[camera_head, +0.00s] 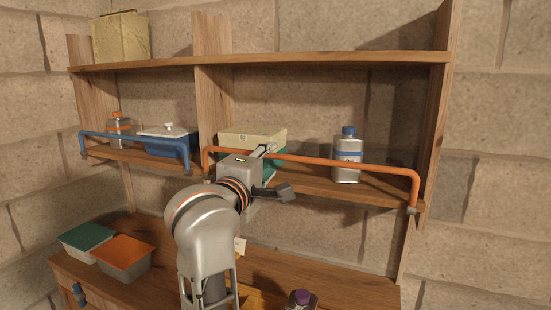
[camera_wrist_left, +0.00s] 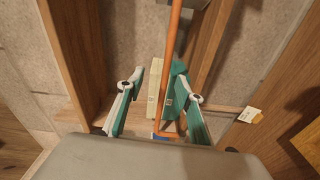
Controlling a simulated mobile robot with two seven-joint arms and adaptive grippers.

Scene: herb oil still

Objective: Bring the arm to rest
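My left gripper (camera_head: 277,172) is in front of the right-hand bay of the shelf, at the orange rail. Its fingers stand apart. In the left wrist view my left gripper (camera_wrist_left: 158,90) also has its fingers spread, with the orange rail (camera_wrist_left: 172,62) seen between them; whether they touch it I cannot tell. A box with a cream lid (camera_head: 250,136) and a teal side sits on the shelf behind the gripper, partly hidden by it. My right gripper is not in view.
The orange rail (camera_head: 350,162) runs along the shelf front. A blue-capped bottle (camera_head: 348,160) stands behind it. A blue rail (camera_head: 135,138) fronts the left bay, with a blue container (camera_head: 165,143). Green-topped (camera_head: 87,240) and orange-topped (camera_head: 122,256) tubs sit on the bench below, left of my arm.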

